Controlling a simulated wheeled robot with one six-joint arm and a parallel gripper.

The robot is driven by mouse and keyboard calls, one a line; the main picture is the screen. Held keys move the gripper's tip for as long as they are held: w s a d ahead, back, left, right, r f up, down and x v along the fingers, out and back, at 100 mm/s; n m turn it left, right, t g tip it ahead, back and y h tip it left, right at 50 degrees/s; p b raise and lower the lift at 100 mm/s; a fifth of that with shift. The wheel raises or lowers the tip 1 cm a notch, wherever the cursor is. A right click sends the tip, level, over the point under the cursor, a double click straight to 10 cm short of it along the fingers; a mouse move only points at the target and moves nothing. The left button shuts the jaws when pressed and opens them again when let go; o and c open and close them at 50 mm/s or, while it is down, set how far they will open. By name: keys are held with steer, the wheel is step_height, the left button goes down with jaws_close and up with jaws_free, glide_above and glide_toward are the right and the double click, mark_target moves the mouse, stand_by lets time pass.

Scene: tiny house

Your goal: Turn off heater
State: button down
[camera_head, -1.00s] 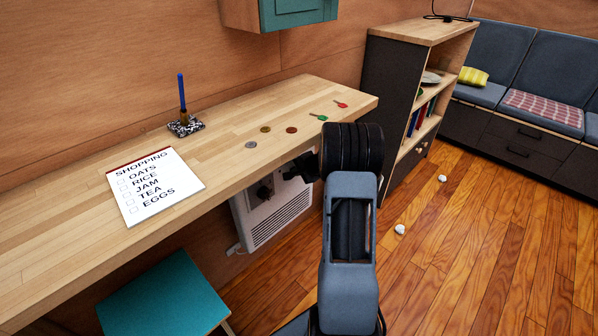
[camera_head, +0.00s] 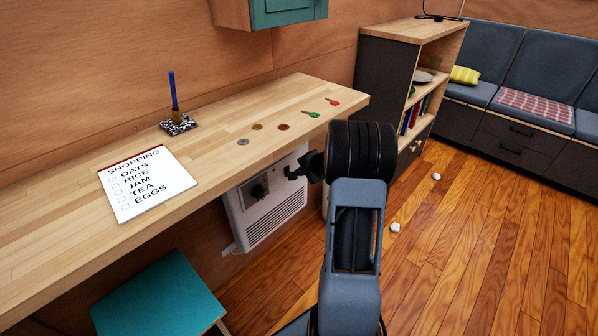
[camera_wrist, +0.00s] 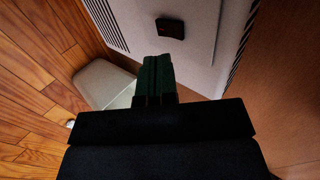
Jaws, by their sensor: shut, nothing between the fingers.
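The heater is a white wall panel (camera_head: 236,214) with dark grille slots, under the front edge of the wooden desk. A dark knob (camera_head: 258,192) sits on its upper front. In the wrist view the heater (camera_wrist: 205,68) fills the upper middle, with a dark square knob (camera_wrist: 170,28) on it. My gripper (camera_head: 291,173) is beside the heater's upper right, to the right of the knob and apart from it. In the wrist view my gripper (camera_wrist: 156,62) is shut and empty, its tips pointing toward the knob with a gap between.
The desk (camera_head: 225,122) overhangs the heater and holds a shopping list (camera_head: 147,182), coins, keys and a pen stand. A teal stool (camera_head: 160,300) stands at lower left. A shelf (camera_head: 385,75) is behind. Small white crumpled bits (camera_head: 395,227) lie on the open floor.

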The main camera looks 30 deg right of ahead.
steer(key=w+r+p+v, duration=0.1)
steer(key=p+v, duration=0.1)
steer(key=v, duration=0.6)
steer(key=shift+r, duration=0.45)
steer(key=shift+a, duration=0.1)
